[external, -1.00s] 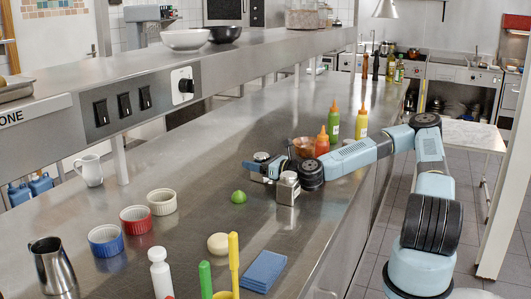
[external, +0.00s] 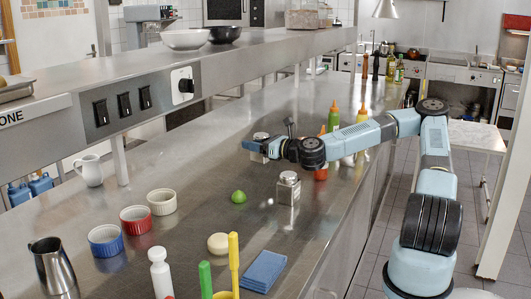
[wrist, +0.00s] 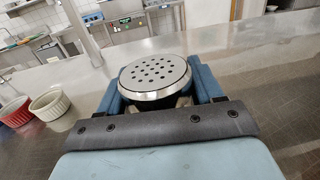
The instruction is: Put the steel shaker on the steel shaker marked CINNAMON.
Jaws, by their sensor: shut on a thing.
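My gripper (external: 264,148) is shut on a steel shaker (external: 260,137), whose top shows just above the fingers in the external view. In the wrist view its round perforated lid (wrist: 155,76) sits between the two blue fingers (wrist: 157,88); its body is mostly hidden. The held shaker looks upright and appears above the counter. Another steel shaker (external: 288,188) stands upright on the counter, nearer the camera and a little right of my gripper, apart from it. I cannot read any marking on either shaker.
A green lime-like item (external: 238,197) lies left of the standing shaker. Bowls, including a red ramekin (external: 136,219), stand left. A blue cloth (external: 263,270) lies in front.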

